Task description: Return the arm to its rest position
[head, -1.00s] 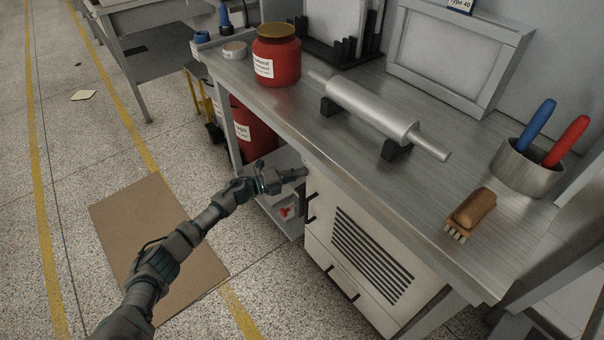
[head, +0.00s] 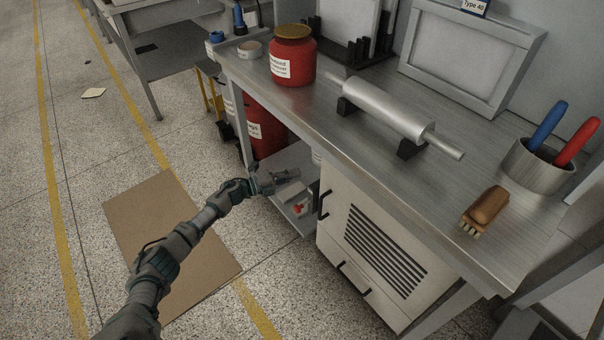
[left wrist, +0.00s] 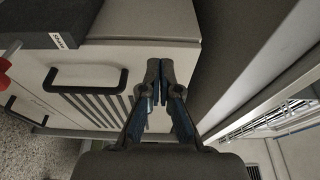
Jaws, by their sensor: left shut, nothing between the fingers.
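My left arm reaches in from the lower left of the head view. Its gripper (head: 290,175) is in front of the workbench (head: 330,125), below the tabletop and to the left of the white cabinet (head: 365,240). In the left wrist view the gripper (left wrist: 159,82) is shut with its fingertips together and nothing between them. The cabinet front with black handles (left wrist: 85,78) shows behind the fingers. My right gripper does not show in any view.
On the bench are a red jar (head: 292,60), a metal roller (head: 388,108), a brush (head: 485,210) and a metal cup (head: 537,168) with blue and red handles. A low shelf (head: 300,218) holds a red-handled item. Brown cardboard (head: 165,235) lies on the open floor.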

